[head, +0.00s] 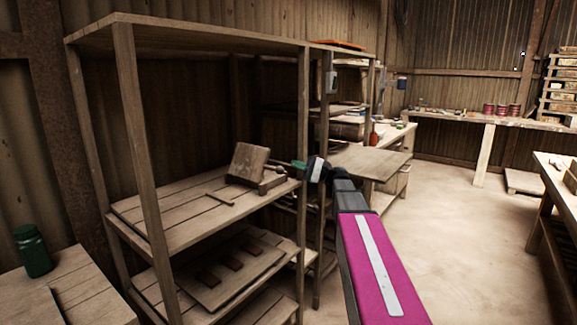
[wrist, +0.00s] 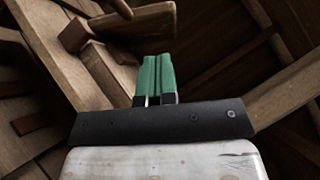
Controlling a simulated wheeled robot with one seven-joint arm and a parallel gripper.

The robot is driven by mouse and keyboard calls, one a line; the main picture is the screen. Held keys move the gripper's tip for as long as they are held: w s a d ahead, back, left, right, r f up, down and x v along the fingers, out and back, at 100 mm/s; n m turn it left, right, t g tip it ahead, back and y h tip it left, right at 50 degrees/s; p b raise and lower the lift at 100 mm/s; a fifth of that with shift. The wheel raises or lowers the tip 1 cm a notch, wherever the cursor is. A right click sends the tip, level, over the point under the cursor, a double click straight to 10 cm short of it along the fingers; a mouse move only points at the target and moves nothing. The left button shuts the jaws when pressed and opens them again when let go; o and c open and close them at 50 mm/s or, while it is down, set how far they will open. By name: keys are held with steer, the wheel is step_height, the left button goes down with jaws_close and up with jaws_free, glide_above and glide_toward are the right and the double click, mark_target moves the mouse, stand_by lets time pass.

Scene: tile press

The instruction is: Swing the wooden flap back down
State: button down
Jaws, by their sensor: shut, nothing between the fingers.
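The tile press sits on the shelf, and its wooden flap (head: 247,162) stands raised, tilted back a little from upright. The press base (head: 270,183) is the low wooden block below and right of the flap. My gripper (head: 299,165) is shut and empty, with green fingertips pressed together. It is to the right of the press, near the shelf's front right post, apart from the flap. In the wrist view the fingertips (wrist: 157,75) point past a wooden block (wrist: 108,72), likely part of the press. Which part it is I cannot tell.
The shelf's right post (head: 303,110) stands close to my gripper. Small dark blocks (head: 228,262) lie on the lower shelf. A green jar (head: 33,250) stands at the far left.

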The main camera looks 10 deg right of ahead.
mark_target(257, 164)
steer(key=x, duration=0.8)
steer(key=shift+a, duration=0.2)
